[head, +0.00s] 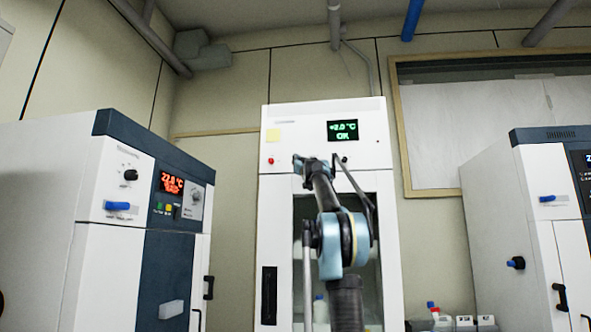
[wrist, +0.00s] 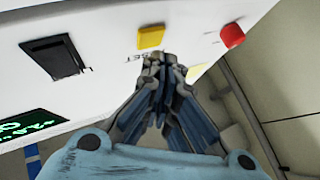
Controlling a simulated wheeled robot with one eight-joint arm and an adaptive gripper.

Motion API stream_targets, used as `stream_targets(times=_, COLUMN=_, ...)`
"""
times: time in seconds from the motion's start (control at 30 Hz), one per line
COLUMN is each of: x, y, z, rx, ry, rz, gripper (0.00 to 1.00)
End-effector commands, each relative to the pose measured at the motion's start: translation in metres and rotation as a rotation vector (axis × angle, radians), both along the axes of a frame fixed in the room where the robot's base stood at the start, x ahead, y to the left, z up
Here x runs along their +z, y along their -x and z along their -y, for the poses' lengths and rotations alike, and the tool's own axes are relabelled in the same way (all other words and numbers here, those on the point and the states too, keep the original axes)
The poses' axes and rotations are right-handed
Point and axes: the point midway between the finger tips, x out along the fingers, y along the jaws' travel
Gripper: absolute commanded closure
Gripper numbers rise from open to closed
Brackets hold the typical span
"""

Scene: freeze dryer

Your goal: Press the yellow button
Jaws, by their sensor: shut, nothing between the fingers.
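The yellow button (wrist: 151,37) is a small square button on a white panel in the wrist view, between a black switch (wrist: 55,58) and a round red button (wrist: 232,35). My gripper (wrist: 155,60) is shut and empty, its fingertips just below the yellow button in that view. I cannot tell whether the tips touch the panel. In the head view my gripper (head: 299,159) is in front of the upper panel of the middle white cabinet (head: 300,115). The yellow button is not visible there, seemingly hidden behind my gripper. The red button (head: 271,161) shows left of it.
The middle cabinet has a green display (head: 342,130) and a pale yellow note (head: 273,135). A left machine (head: 110,240) has an orange display and small coloured buttons. Another machine (head: 510,220) stands at right. Bottles (head: 440,320) stand low between the middle and right machines.

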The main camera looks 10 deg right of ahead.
Motion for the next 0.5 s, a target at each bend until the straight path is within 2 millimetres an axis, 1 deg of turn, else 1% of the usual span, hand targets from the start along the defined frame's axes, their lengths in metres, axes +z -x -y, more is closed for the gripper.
stream_targets(times=0.17, x=0.000, y=0.010, z=-0.003, rx=0.000, ry=0.000, rz=0.000, gripper=1.00)
stream_targets(times=0.5, x=0.000, y=0.036, z=-0.012, rx=0.001, ry=0.001, rz=0.000, gripper=1.00)
